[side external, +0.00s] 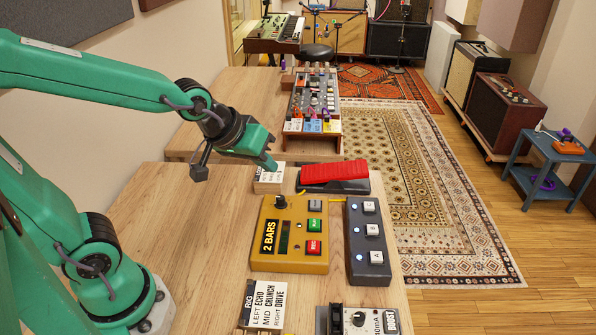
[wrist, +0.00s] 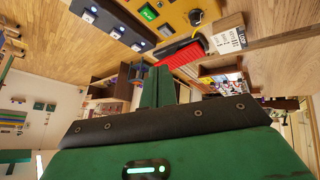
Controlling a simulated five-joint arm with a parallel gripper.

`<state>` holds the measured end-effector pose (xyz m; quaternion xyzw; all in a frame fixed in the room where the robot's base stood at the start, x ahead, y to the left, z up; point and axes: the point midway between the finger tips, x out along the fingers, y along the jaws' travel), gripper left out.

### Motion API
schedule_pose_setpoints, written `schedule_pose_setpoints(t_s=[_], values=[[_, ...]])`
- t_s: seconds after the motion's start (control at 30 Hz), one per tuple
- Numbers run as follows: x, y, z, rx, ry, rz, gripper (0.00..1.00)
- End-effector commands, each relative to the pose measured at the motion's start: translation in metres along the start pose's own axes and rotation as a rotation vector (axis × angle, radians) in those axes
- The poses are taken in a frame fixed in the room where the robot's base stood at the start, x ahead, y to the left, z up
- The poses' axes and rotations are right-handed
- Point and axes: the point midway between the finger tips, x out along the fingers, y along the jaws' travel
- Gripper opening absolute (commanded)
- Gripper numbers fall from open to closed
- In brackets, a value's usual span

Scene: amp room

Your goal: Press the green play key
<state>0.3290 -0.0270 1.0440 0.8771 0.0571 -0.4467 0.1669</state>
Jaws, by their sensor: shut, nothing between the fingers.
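The green play key (side external: 314,225) sits on the right side of a yellow looper box (side external: 262,262), between a grey key (side external: 315,206) above and a red REC key (side external: 314,247) below. In the wrist view the green key (wrist: 149,12) shows near the top edge, on the yellow box (wrist: 176,14). My gripper (side external: 271,165) is shut and empty. It hangs in the air on the far side of the box, apart from the key. Its shut fingers also show in the wrist view (wrist: 158,84).
A red-topped pedal (side external: 334,173) lies beyond the box, by a small label block (side external: 268,178). A dark footswitch (side external: 366,240) with white keys stands right of the box. A BOOST pedal (side external: 360,320) and label card (side external: 264,307) are in front. Bare wood lies left.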

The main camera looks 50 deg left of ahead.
Motion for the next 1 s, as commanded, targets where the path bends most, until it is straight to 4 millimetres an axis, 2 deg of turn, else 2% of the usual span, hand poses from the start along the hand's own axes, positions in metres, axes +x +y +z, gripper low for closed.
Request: schedule_pose_setpoints(t_s=[0.4, 0.6, 0.8, 1.0], values=[[0.066, 0.030, -0.013, -0.234, 0.060, 0.080, 0.00], [0.089, 0.041, -0.014, -0.325, 0.080, 0.118, 0.00], [0.101, 0.046, -0.015, -0.372, 0.091, 0.139, 0.00], [0.102, 0.047, -0.015, -0.381, 0.093, 0.143, 0.00]])
